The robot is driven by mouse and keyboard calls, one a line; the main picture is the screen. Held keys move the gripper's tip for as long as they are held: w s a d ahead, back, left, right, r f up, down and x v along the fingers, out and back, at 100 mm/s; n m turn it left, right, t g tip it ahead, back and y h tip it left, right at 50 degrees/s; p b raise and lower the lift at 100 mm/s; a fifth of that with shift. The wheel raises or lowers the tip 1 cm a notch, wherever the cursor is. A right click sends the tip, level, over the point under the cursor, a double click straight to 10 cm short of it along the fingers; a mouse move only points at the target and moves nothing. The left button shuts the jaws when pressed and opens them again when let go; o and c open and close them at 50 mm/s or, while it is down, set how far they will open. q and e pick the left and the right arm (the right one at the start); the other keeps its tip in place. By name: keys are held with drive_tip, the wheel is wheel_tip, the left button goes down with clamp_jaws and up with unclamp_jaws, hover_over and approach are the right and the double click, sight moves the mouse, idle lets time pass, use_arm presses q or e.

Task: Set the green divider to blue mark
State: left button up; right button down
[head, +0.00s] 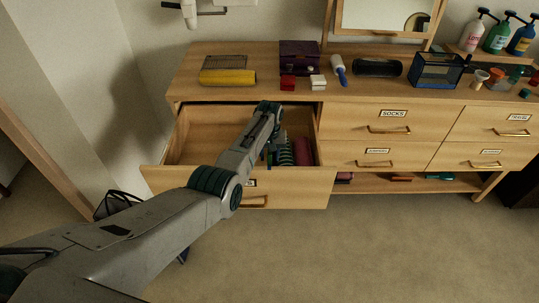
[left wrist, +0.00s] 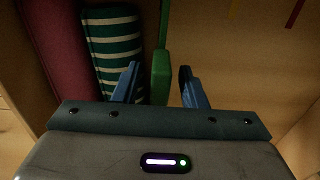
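The green divider (left wrist: 160,75) stands in the open drawer (head: 190,135); in the left wrist view it runs upward between my left gripper's two blue fingers. My left gripper (left wrist: 159,69) is open around the divider, with a gap showing on both sides. In the head view my left arm reaches down into the drawer and largely hides that gripper and the divider. I cannot see a blue mark. My right gripper is not in view.
Left of the divider lie a green-and-white striped roll (left wrist: 112,50) and a dark red roll (left wrist: 58,50). The drawer's right side in the wrist view is bare. The dresser top (head: 230,95) holds a yellow roll (head: 227,77), a purple box (head: 299,56) and several other items.

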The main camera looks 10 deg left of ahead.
use_arm(q)
drive_tip(key=shift+r, duration=0.45)
wheel_tip(320, 180, up, 9)
drive_tip(key=shift+r, duration=0.45)
